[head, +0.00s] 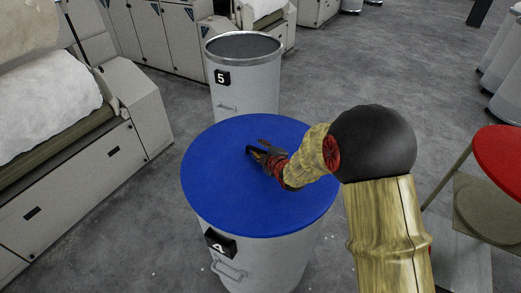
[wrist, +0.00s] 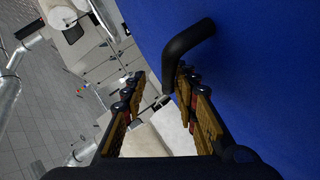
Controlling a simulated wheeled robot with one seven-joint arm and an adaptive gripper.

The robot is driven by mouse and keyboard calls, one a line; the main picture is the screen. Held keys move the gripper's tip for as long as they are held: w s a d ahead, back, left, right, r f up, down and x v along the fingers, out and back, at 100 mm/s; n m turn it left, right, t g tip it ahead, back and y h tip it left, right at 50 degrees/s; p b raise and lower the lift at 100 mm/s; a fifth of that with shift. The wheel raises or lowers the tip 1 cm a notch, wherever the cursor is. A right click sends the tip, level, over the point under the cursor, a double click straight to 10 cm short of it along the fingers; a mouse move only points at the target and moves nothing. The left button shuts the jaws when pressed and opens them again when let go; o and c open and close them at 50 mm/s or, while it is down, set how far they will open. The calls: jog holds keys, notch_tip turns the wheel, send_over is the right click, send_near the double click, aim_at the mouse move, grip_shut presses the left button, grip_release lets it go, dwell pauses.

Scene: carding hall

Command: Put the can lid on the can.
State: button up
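The can lid (head: 225,175) is a large blue disc with a black bent handle (wrist: 190,40). It lies level over the top of the grey can marked 4 (head: 270,262) and hides its rim; I cannot tell whether a thin gap is left under it. The lid fills the right of the wrist view (wrist: 265,75). My gripper (head: 256,153) is low over the middle of the lid, at the handle. In the wrist view its fingers (wrist: 160,85) stand apart, with the handle's bar between them and space beside it.
A grey can marked 5 (head: 230,90), open at the top, stands just behind. A cream machine with white fibre (head: 45,100) is at the left. A red round-topped stool (head: 503,150) stands at the right. Bare floor (head: 330,75) lies behind my arm.

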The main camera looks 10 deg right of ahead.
jog(key=shift+r+p, duration=0.8)
jog(key=shift+p, duration=0.35)
jog(key=s+d+r+m+g+h+b, duration=0.15)
jog(key=s+r+m, duration=0.25)
jog(key=s+r, duration=0.5)
jog(key=s+d+r+m+g+h+p, duration=0.1)
jog(key=s+d+r+m+g+h, duration=0.3)
jog(key=s, duration=0.9)
jog(key=s+a+r+m+g+y, duration=0.1)
jog(key=s+a+r+m+y, duration=0.1)
jog(key=s, duration=0.7)
jog(key=s+a+r+m+g+y, duration=0.1)
jog(key=s+a+r+m, duration=0.1)
jog(key=s, duration=0.8)
jog(key=a+m, duration=0.1)
jog(key=m, duration=0.1)
jog(key=shift+a+r+m+y, duration=0.2)
jog(key=shift+r+m+y, duration=0.1)
jog(key=shift+r+y, duration=0.1)
jog(key=shift+b, duration=0.3)
